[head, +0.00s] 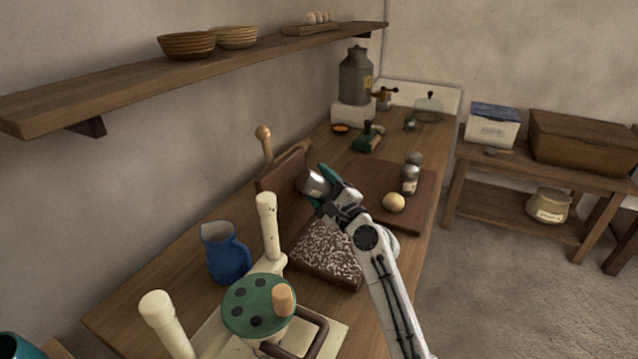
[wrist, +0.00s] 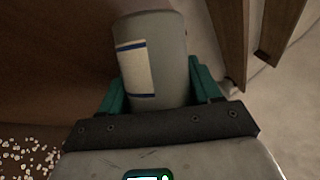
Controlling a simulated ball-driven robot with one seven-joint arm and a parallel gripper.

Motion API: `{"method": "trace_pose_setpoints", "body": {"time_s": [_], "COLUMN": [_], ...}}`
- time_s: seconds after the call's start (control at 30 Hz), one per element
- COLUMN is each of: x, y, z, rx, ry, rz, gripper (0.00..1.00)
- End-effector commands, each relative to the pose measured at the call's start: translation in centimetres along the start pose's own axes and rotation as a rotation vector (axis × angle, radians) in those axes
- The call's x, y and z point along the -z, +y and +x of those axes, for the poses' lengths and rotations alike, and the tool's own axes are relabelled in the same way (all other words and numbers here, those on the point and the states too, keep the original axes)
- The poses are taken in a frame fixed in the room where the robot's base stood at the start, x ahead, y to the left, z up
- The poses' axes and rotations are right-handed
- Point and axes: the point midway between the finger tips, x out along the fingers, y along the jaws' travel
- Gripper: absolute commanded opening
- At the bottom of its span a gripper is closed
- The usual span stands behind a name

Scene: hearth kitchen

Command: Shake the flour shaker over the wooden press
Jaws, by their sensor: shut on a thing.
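My gripper (head: 326,186) has teal fingers shut on the flour shaker (head: 312,182), a grey metal cylinder held tilted above the press. The shaker fills the middle of the wrist view (wrist: 155,60), with a white, blue-striped label, between both fingers (wrist: 153,85). The wooden press (head: 325,255) stands open below; its dark base plate is speckled thickly with white flour. Its raised lid (head: 278,172) leans up behind, near a wooden knobbed handle (head: 264,142). Flour flecks also show at the lower left of the wrist view (wrist: 22,155). The shaker's mouth cannot be made out.
A brown board (head: 420,212) at right holds a pale dough ball (head: 393,203) and grey shaker-like cylinders (head: 409,182). A blue jug (head: 226,255) and a green-topped device (head: 255,303) stand near the front. A shelf (head: 200,72) overhangs the left wall.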

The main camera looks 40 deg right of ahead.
Motion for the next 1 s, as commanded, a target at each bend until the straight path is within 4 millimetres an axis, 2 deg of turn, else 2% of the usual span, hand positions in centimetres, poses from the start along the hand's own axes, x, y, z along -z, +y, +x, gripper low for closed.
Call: {"method": "trace_pose_setpoints", "body": {"time_s": [0.03,1.0], "x": [-1.6,1.1], "y": [1.4,-2.3], "z": [0.2,-6.7], "rx": [-0.030,-0.019], "ry": [-0.033,-0.019], "rz": [0.015,0.009], "gripper": [0.28,0.29]}}
